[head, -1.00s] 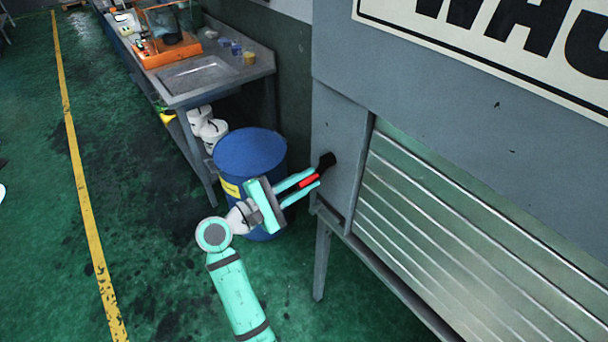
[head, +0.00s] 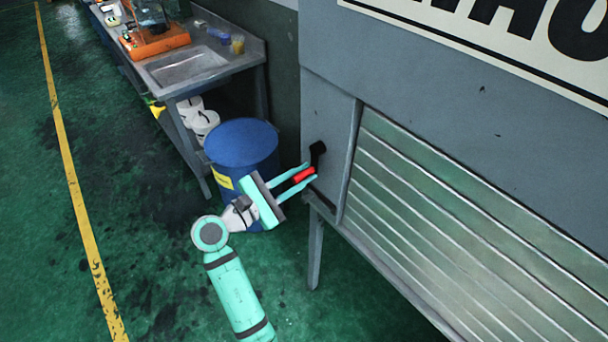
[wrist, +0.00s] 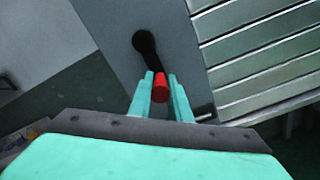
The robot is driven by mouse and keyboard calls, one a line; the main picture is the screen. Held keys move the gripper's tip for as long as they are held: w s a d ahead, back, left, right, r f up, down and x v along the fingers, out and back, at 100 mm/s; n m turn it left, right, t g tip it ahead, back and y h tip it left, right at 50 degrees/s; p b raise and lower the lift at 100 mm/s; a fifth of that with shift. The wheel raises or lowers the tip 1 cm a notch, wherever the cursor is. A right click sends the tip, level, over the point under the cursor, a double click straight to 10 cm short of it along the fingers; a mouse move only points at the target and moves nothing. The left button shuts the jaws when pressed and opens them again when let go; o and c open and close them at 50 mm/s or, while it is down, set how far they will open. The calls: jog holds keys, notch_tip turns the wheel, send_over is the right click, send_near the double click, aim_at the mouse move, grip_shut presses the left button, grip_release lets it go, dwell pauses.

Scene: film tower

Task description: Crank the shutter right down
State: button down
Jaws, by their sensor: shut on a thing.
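The slatted metal shutter (head: 440,235) fills the opening of the grey cabinet at the right; its slats reach down to the sill along the visible part. The black crank (head: 317,152) sits on the cabinet's narrow left panel and has a red handle (head: 304,175). My gripper (head: 303,178) is shut on the red handle. In the wrist view the red handle (wrist: 160,88) stands between my two teal fingers, and the black crank arm (wrist: 147,50) runs up and left to its hub. The shutter's right part is out of view.
A blue drum (head: 240,150) stands just left of my gripper. A steel sink bench (head: 190,70) with an orange tray (head: 155,42) and white tubs (head: 203,122) lies behind it. Cabinet legs (head: 315,250) stand below. Green floor is open at the left.

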jog(key=c, duration=1.6)
grip_release()
jog(key=shift+c, duration=0.2)
jog(key=shift+s, duration=0.1)
jog(key=v, duration=1)
jog(key=shift+s+a, duration=0.2)
jog(key=shift+a, duration=0.1)
